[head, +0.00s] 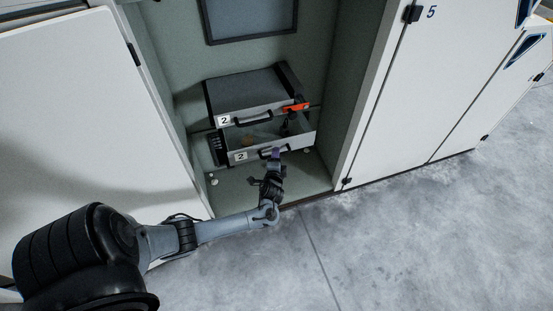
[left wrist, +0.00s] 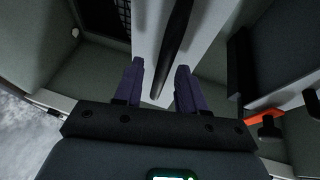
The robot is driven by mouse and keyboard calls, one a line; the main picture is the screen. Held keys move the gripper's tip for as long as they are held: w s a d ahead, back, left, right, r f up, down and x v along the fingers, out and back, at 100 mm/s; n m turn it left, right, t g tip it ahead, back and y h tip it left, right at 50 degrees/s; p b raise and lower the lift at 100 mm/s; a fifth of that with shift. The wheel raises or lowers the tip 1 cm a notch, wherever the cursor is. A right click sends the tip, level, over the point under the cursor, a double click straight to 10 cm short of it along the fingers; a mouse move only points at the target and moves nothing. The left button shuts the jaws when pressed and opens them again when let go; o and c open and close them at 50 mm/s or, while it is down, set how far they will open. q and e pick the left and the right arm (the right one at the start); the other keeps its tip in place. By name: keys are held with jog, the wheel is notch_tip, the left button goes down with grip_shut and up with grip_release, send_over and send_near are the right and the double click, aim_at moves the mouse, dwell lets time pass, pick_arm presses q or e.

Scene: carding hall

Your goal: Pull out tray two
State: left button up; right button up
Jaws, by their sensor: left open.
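Tray two (head: 240,157), the lower grey tray with a "2" label, stands out from under the upper unit, so part of its inside shows. Its dark bar handle (head: 270,153) is on the front face. My left gripper (head: 275,153) is at the right part of this handle. In the left wrist view, the purple fingers of my left gripper (left wrist: 158,85) are open, with the dark handle (left wrist: 174,45) between and beyond their tips. I cannot tell whether they touch it. My right gripper is not in view.
Above the tray is a grey unit (head: 240,97), also labelled "2", with its own handle and an orange latch (head: 295,107). The open cabinet's side walls stand close on both sides. White door panels (head: 85,120) flank it. The concrete floor (head: 400,240) in front is clear.

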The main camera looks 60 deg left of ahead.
pick_arm(q)
jog(key=shift+w+a+f, duration=0.1)
jog(key=shift+w+a, duration=0.25)
jog(key=shift+a, duration=0.2)
grip_shut()
